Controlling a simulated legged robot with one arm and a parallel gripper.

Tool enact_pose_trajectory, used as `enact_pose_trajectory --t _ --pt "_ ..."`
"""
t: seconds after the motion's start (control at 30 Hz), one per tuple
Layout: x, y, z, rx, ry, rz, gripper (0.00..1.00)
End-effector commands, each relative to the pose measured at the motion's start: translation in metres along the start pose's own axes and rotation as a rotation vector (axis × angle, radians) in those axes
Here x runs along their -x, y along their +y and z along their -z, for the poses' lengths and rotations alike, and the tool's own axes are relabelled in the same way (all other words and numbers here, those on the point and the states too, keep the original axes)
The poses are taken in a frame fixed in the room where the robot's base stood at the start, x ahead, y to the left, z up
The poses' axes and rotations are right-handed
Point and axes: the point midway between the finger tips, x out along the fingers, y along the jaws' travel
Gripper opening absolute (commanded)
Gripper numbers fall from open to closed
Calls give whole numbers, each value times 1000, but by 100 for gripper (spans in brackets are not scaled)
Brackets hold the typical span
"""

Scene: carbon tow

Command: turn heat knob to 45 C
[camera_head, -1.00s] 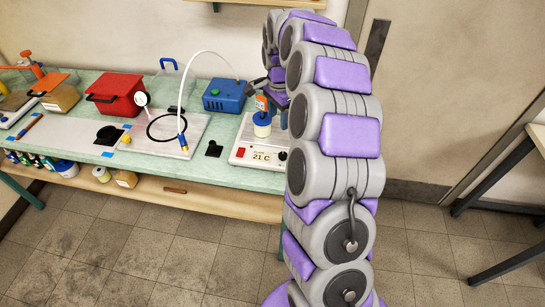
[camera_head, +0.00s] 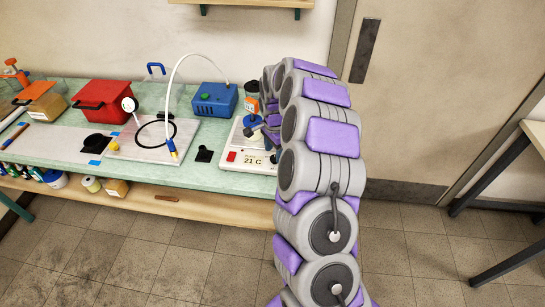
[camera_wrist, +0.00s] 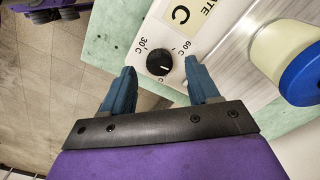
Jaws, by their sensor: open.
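The heat knob (camera_wrist: 159,62) is a round black dial with a white mark, on the front of the white hot plate (camera_wrist: 218,50). Labels "30 C" and "60 C" are printed on either side of it. The display (camera_head: 252,161) reads 21 C in the head view. My gripper (camera_wrist: 160,67) is open and empty in the wrist view. Its two blue fingertips appear on either side of the knob, with a gap to each; how far above the knob they are I cannot tell. In the head view my arm hides part of the plate's right side.
A pale jar with a blue lid (camera_wrist: 304,80) stands on the plate, close to my right finger in the wrist view. In the head view, a blue box (camera_head: 214,99) with a white hose stands behind left. A red switch (camera_head: 231,156) is on the plate's front.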

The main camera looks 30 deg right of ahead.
Motion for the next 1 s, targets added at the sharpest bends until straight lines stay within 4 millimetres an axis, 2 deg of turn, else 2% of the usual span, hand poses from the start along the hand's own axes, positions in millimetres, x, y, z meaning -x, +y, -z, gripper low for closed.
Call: enact_pose_trajectory --t 0.03,0.2,0.37,0.53,0.77,1.0 --pt "-8 0 0 0 -1 -2 60" --pt "-19 -1 -6 0 7 0 60" --pt "-21 -2 -12 1 13 0 60" --pt "-21 -2 -8 1 10 1 60" --pt "-22 -1 -1 -1 3 2 39" --pt "-22 -1 -5 0 7 0 16"
